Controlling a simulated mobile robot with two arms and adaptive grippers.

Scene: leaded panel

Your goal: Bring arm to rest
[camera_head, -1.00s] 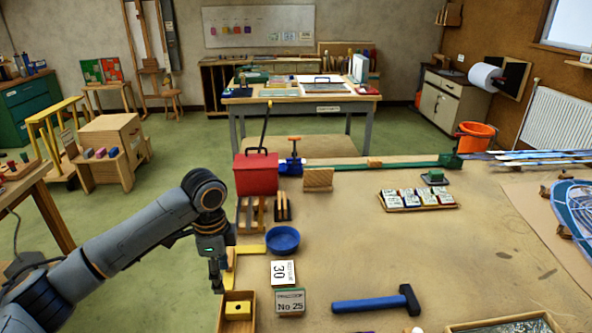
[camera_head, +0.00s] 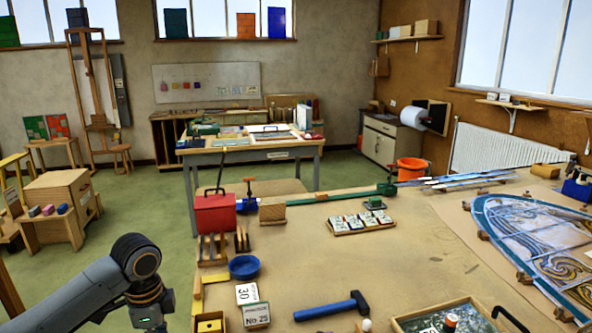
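My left arm (camera_head: 100,283) comes in from the lower left and bends down at its wrist, beside the left edge of the workbench. The bottom edge of the picture cuts the wrist off, so my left gripper's fingers are out of view. My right arm and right gripper are not in view.
Near this arm on the workbench (camera_head: 340,265) are a small wooden box (camera_head: 209,322), a blue bowl (camera_head: 243,267), number cards (camera_head: 247,293), a red toolbox (camera_head: 215,213) and a blue-handled hammer (camera_head: 325,309). A leaded panel (camera_head: 545,240) lies at right. The bench's middle is fairly clear.

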